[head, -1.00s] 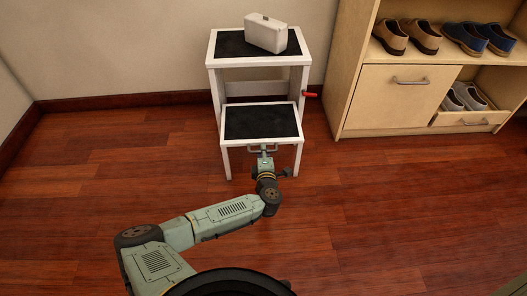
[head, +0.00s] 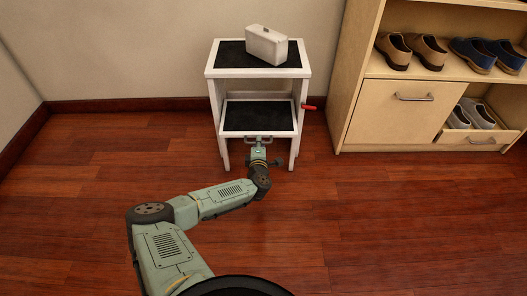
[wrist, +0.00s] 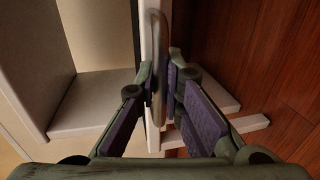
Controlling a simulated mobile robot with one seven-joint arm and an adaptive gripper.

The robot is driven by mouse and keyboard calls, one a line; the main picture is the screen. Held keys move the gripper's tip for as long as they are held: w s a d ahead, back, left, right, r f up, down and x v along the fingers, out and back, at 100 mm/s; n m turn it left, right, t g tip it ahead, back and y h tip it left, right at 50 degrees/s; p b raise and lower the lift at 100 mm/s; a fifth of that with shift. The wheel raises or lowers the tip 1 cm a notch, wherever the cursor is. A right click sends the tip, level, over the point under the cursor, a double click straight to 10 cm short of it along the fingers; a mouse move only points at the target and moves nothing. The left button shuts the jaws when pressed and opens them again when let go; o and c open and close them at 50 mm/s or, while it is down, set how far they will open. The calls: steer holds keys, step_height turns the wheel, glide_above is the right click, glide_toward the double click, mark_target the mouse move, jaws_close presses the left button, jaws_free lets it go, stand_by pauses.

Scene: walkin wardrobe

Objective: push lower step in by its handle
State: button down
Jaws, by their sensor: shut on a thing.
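The white step stool with black treads stands against the wall in the head view. Its lower step (head: 258,116) sits mostly under the upper step (head: 232,54), with its front edge still showing forward. The step's grey bar handle (head: 257,138) is on the front edge, and it also shows close up in the wrist view (wrist: 158,40). My gripper (wrist: 163,78) is shut on the handle, one finger on each side of it. In the head view the gripper (head: 258,147) is partly hidden by my own wrist.
A white box (head: 266,44) stands on the upper step. A red lever (head: 308,107) sticks out at the stool's right side. A wooden shoe cabinet (head: 352,115) with shoes stands at the right. The wooden floor (head: 100,200) at the left is clear.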

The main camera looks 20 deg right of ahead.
mark_target(259, 124)
steer(key=x, duration=0.3)
steer(key=r+b+x, duration=0.1)
steer(key=x, duration=0.4)
steer(key=shift+w+d+r+b, duration=0.2)
steer(key=shift+w+r+b, duration=0.15)
steer(key=shift+w, duration=0.2)
steer(key=shift+w+r, duration=0.1)
steer(key=shift+w, duration=0.25)
steer(key=c, duration=2)
jaws_free()
steer(key=shift+c, duration=0.2)
steer(key=o, duration=0.4)
steer(key=shift+d, duration=0.1)
steer(key=shift+c, duration=0.2)
steer(key=shift+s, duration=0.1)
steer(key=v, duration=1.2)
